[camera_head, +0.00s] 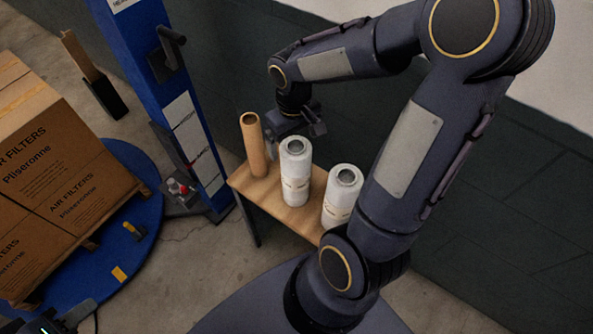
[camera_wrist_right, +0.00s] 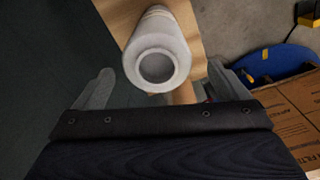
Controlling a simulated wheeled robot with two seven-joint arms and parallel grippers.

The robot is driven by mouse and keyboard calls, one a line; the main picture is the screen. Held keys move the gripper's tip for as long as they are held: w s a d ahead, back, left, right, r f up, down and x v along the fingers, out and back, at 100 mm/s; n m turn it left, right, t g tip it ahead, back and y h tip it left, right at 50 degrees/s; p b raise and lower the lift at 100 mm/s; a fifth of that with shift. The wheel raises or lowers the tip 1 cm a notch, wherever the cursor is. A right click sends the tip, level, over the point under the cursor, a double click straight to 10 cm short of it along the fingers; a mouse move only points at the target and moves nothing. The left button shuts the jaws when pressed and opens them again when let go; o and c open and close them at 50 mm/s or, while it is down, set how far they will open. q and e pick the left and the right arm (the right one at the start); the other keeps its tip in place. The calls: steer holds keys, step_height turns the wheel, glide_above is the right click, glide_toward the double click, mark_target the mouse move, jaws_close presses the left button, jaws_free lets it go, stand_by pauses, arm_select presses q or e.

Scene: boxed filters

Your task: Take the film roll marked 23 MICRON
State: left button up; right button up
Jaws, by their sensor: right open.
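Two white film rolls stand upright on a small wooden table (camera_head: 264,196), a left one (camera_head: 295,172) and a right one (camera_head: 341,196). Both carry a pale band with print too small to read, so I cannot tell which is marked 23 MICRON. My right gripper (camera_head: 294,134) is open, just behind the top of the left roll. In the right wrist view a white roll (camera_wrist_right: 157,52) shows its hollow end between the spread fingers of the right gripper (camera_wrist_right: 160,72); no grip shows. My left gripper (camera_head: 52,322) is partly in view at the bottom left corner; its fingers are unclear.
A brown cardboard tube (camera_head: 254,145) stands at the table's left end, close to the right gripper. A blue post (camera_head: 165,90) rises left of the table. A dark wall (camera_head: 480,200) is behind.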

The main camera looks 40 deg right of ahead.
mark_target(296, 174)
step_height(296, 174, down, 8)
steer(key=shift+s+d+r, duration=0.1)
steer(key=shift+s+d, duration=0.05)
stand_by(0.3)
steer(key=shift+c, duration=0.4)
steer(key=c, duration=1.9)
jaws_close()
steer(key=shift+r, duration=0.1)
